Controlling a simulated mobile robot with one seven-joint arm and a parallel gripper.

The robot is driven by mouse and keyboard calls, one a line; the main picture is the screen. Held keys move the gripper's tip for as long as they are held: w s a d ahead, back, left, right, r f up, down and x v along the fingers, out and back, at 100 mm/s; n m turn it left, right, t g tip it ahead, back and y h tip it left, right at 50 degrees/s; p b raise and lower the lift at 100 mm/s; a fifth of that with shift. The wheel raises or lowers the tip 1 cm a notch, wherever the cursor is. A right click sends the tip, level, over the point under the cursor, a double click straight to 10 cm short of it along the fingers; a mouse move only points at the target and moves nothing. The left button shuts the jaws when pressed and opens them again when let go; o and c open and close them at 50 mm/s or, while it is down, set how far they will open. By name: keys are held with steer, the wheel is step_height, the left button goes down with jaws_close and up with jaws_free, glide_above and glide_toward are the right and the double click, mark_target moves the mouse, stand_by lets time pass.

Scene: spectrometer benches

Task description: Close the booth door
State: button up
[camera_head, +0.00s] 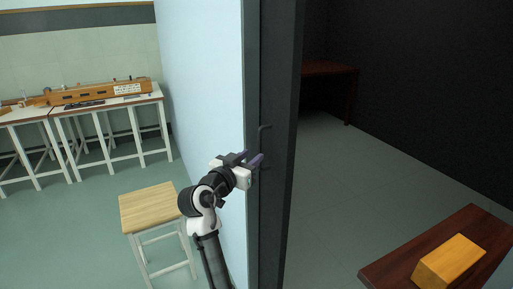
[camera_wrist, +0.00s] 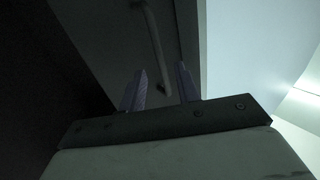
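The booth door (camera_head: 279,80) is a tall dark panel seen nearly edge-on beside the light blue wall. The doorway to its right is open onto the dark booth. A thin dark bar handle (camera_head: 262,140) is on the door. My gripper (camera_head: 251,160) is beside the handle's lower part, with its purple fingers pointing toward the door. In the wrist view, the two fingers (camera_wrist: 162,78) are apart with nothing gripped. The handle (camera_wrist: 155,38) shows as a grey bar beyond them, its lower end appearing between the fingertips. I cannot tell whether a finger touches it.
A wooden-topped stool (camera_head: 149,207) stands close to the left of my arm. White-legged benches (camera_head: 130,99) with a long wooden instrument (camera_head: 100,92) are at the back left. Inside the booth are a dark table (camera_head: 330,68) and, nearer, a brown table (camera_head: 470,222) bearing a yellow-orange block (camera_head: 449,261).

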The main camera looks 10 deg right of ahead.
steer(key=shift+p+x, duration=0.4)
steer(key=shift+x, duration=1.65)
steer(key=shift+c, duration=0.4)
jaws_close()
